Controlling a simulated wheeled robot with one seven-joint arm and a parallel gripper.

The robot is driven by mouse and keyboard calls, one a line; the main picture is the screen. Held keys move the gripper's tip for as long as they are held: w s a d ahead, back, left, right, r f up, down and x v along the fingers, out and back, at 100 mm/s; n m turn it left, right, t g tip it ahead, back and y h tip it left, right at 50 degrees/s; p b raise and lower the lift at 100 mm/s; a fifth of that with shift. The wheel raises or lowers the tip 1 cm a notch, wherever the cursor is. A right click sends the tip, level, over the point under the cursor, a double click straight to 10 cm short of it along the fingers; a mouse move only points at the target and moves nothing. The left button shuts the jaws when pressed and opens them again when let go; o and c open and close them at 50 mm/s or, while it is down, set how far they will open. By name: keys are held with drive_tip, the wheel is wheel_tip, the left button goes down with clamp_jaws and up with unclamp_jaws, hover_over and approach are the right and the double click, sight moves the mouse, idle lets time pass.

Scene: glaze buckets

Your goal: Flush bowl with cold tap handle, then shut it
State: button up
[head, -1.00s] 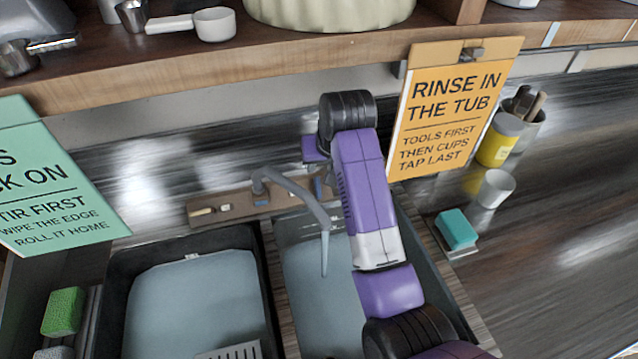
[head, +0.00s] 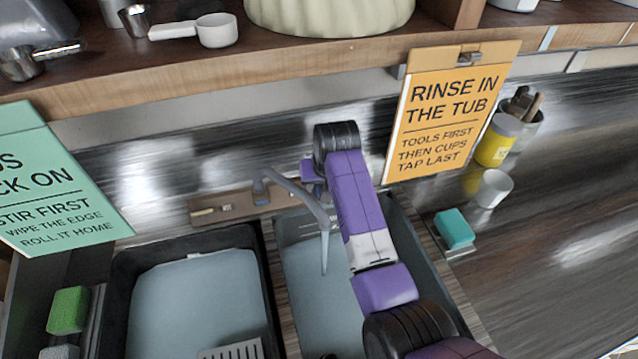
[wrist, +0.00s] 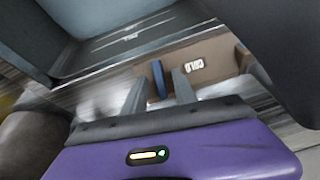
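The blue tap handle (wrist: 158,79) stands upright beside the COLD label in the wrist view. My gripper (wrist: 160,76) is open, with one finger on each side of the handle and visible gaps. I cannot tell whether a finger touches it. In the head view my arm largely hides the gripper and the handle. The grey tap spout (head: 300,190) arches over the right-hand basin (head: 305,260), the likely bowl. A thin grey tapering shape hangs from the spout's end; I cannot tell whether it is running water.
A dark-rimmed left basin (head: 190,310) lies beside the bowl. A teal sponge (head: 455,228), white cup (head: 494,188) and yellow jar (head: 497,140) stand to the right. The orange sign (head: 445,115) hangs close to my arm, below the wooden shelf (head: 200,70).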

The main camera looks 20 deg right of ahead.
clamp_jaws()
drive_tip(key=shift+m, duration=0.4)
drive_tip(key=m, duration=0.2)
drive_tip(key=shift+d+m+y, duration=0.1)
drive_tip(key=shift+m+y, duration=0.3)
drive_tip(key=m+y, duration=0.1)
drive_tip(key=m, duration=0.3)
drive_tip(key=shift+s+d+t, duration=0.1)
drive_tip(key=shift+t, duration=0.3)
drive_tip(key=m, duration=0.4)
drive_tip(key=shift+s+d+f+m+t, duration=0.1)
drive_tip(key=shift+f+m+t, duration=0.05)
drive_tip(key=shift+m+t, duration=0.2)
drive_tip(key=shift+m+t+y, duration=0.4)
drive_tip(key=shift+m+t, duration=0.15)
drive_tip(key=shift+m, duration=1.2)
